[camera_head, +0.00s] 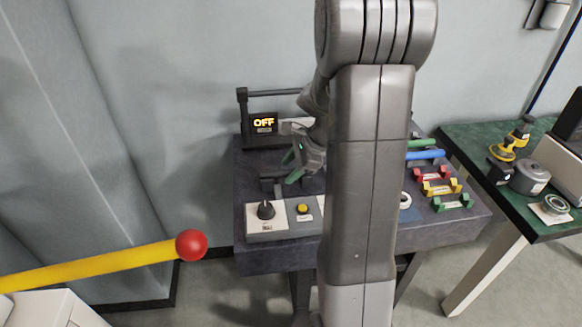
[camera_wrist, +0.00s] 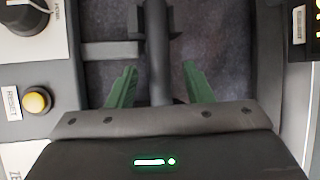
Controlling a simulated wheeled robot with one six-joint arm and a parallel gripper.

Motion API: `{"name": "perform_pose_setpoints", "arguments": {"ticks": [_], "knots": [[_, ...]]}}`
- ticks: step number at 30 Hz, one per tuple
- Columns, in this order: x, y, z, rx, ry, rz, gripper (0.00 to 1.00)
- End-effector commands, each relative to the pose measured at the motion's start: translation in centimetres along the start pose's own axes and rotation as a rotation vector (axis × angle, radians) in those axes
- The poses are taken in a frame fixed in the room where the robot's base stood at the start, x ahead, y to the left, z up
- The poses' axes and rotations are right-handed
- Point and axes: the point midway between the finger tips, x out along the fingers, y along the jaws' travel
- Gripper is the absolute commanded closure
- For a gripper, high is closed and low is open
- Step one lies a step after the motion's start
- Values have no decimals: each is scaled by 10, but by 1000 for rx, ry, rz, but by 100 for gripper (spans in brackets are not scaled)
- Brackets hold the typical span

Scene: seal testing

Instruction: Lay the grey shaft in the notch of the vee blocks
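The grey shaft (camera_wrist: 157,60) shows in the wrist view as a dark grey bar running from the top edge down between my fingers. It appears to lie in the notch of a dark vee block (camera_wrist: 139,22). Another dark block edge shows lower down, mostly hidden by my gripper. My gripper (camera_wrist: 159,68) is open, its green fingers on either side of the shaft with a gap on each side. In the head view my gripper (camera_head: 293,169) is low over the bench's left half, by the dark vee block fixture (camera_head: 270,183); the shaft cannot be made out there.
A control panel with a black knob (camera_head: 266,210) and a yellow button (camera_head: 303,208) is in front. A display reading OFF (camera_head: 263,123) stands behind. Blue (camera_head: 425,155) and green (camera_head: 422,143) shafts and coloured cradles (camera_head: 440,187) are at right. My arm hides the bench's middle.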

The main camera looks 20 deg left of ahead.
Motion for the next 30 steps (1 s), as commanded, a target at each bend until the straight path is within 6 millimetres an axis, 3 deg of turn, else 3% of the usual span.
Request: {"name": "perform_pose_setpoints", "arguments": {"ticks": [11,16,24,30], "knots": [[-5,0,-1,0,1,0,53],[-33,0,0,-1,1,-3,53],[-96,-1,-1,0,2,-4,53],[-127,0,0,1,1,-2,53]]}}
